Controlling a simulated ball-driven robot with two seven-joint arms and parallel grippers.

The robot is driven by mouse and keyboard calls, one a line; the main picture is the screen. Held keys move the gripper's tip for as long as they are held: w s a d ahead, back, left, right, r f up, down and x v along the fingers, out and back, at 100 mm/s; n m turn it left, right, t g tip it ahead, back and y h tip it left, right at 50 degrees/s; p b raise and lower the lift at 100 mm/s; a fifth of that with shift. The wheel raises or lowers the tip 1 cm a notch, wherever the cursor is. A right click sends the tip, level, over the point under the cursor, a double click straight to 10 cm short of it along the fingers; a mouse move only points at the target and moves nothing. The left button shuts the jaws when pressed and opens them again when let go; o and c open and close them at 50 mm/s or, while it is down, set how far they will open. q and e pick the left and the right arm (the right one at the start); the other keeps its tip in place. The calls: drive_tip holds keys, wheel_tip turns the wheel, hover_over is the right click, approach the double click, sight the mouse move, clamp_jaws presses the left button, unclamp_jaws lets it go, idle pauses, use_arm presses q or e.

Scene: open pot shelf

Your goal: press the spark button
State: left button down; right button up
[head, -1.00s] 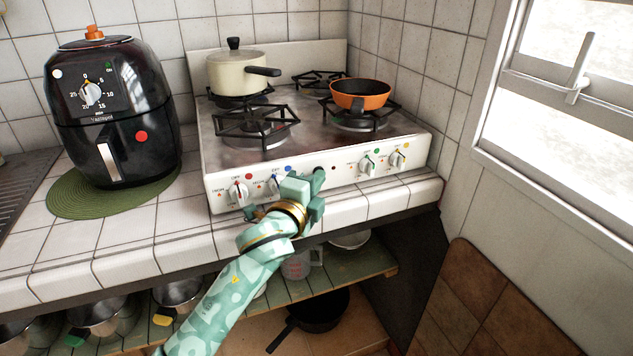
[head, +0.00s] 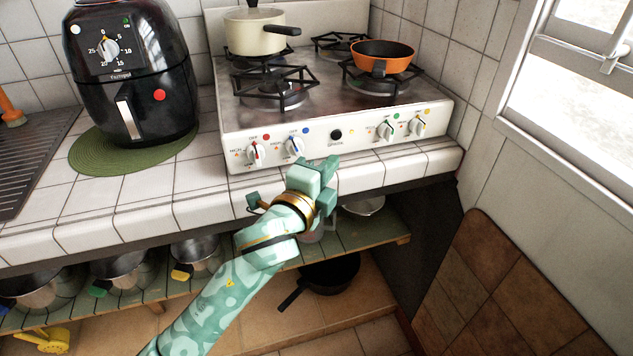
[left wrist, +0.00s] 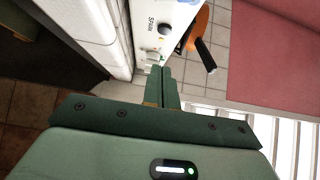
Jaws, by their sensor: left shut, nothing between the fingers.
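The spark button (head: 336,135) is a round black button on the stove's white front panel, with its label below it. It also shows in the left wrist view (left wrist: 164,30), beside the word "Spark". A small yellow light (head: 350,131) sits just right of it. My left gripper (head: 328,166) is shut and empty, in front of the panel and lower than the button in the head view, apart from it. In the left wrist view its closed fingertips (left wrist: 160,69) point toward the panel near a white knob (left wrist: 152,56). My right gripper is not in view.
White knobs (head: 294,147) flank the button. A cream pot (head: 252,33) and an orange pan (head: 384,57) stand on the stove. A black air fryer (head: 128,80) is at the left. The counter edge (head: 190,190) and a lower shelf lie near my arm.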

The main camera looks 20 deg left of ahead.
use_arm(q)
drive_tip(key=s, duration=0.5)
drive_tip(key=shift+a, duration=0.35)
